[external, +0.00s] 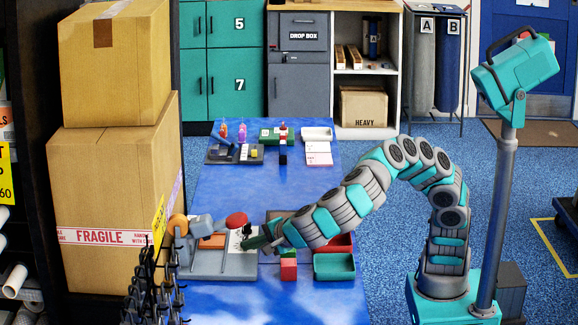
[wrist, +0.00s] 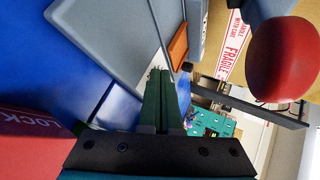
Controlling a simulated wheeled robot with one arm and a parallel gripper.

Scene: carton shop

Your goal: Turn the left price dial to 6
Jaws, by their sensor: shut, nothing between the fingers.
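I cannot make out a price dial or any dial number in either view. My gripper (external: 257,242) is low over the blue table, beside a grey machine (external: 203,262) with a red knob (external: 236,220) and an orange round part. In the wrist view my gripper's dark green fingers (wrist: 160,78) are together with nothing between them. The machine's flat grey base (wrist: 112,35) is at the upper left there. The red knob (wrist: 295,58) is at the upper right, apart from the fingers. A white card with a dark mark (external: 236,240) is partly hidden behind my gripper.
A red bin (external: 341,243) and a teal bin (external: 334,266) stand right of the gripper, near a small red block (external: 289,270). Black hooks (external: 152,285) and stacked cartons (external: 110,190) stand left. Farther back are a dark tray (external: 222,156) and a green device (external: 270,136).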

